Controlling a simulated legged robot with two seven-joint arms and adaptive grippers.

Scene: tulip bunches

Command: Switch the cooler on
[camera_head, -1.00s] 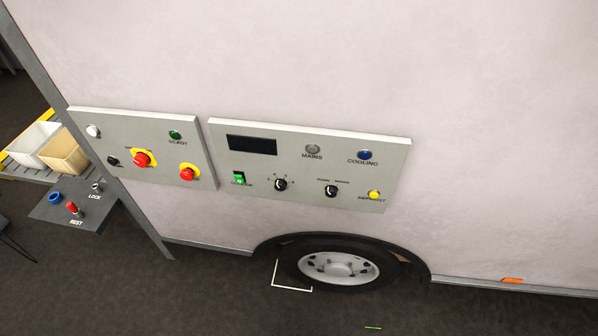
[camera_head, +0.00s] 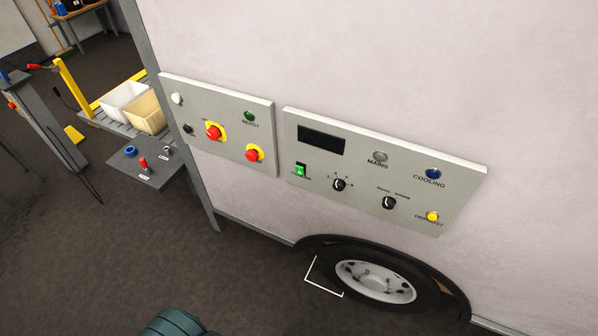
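The cooler panel (camera_head: 405,165) is a grey plate on the pale wall, above a wheel. Two black knobs are to the right, one (camera_head: 339,185) beside the switch and one (camera_head: 389,203) further right. A grey MAINS lamp (camera_head: 380,157), a blue COOLING lamp (camera_head: 433,174) and a yellow DEFROST button (camera_head: 432,217) are on the right part. Neither gripper is in view.
A second panel (camera_head: 225,105) with two red buttons stands left of the cooler panel. A small dark shelf (camera_head: 150,172) with a red lever juts out further left. A wheel (camera_head: 376,282) is below. The dark floor in front is clear.

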